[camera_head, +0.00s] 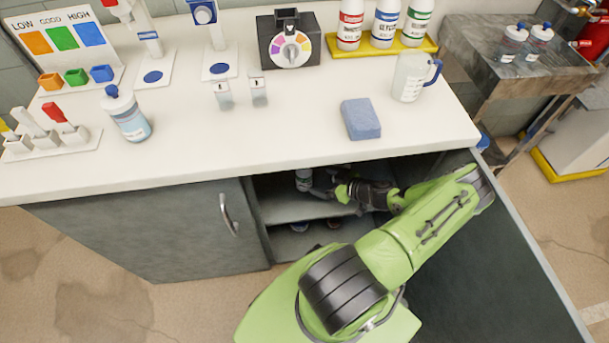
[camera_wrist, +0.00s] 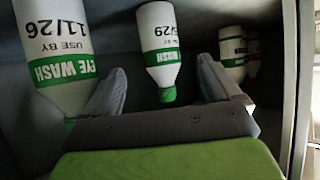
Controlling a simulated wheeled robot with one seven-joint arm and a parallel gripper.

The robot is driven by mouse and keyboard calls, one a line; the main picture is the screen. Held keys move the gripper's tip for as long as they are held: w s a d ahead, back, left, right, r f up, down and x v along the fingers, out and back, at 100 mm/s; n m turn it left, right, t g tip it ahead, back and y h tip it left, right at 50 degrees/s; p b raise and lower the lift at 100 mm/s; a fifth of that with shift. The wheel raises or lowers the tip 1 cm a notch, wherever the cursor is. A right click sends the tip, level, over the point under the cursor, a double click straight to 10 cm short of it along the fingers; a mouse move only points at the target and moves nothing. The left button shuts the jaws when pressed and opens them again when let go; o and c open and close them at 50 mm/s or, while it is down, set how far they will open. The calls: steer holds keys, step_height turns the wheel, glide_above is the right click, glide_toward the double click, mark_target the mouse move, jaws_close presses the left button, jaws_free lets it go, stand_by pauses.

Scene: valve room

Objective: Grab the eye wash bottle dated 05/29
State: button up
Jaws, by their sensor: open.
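The eye wash bottle dated 05/29 (camera_wrist: 160,45) is white with a green band and green cap. My gripper (camera_wrist: 162,78) is open, one finger on each side of the line to this bottle, with no clear contact. Another eye wash bottle (camera_wrist: 62,55), dated 11/26, is close outside the left finger. In the head view my gripper (camera_head: 325,191) reaches into the open cabinet, beside a bottle (camera_head: 303,178) whose date I cannot read.
The open cabinet door (camera_head: 475,250) is at the right, close to my arm. More items lie on the lower level.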

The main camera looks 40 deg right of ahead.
mark_target(304, 175)
steer(key=b+x, duration=0.2)
steer(key=x, duration=0.7)
steer(key=shift+w+f+b, duration=0.25)
steer(key=shift+b, duration=0.15)
steer(key=shift+r, duration=0.15)
steer(key=c, duration=1.3)
steer(key=shift+o, duration=0.2)
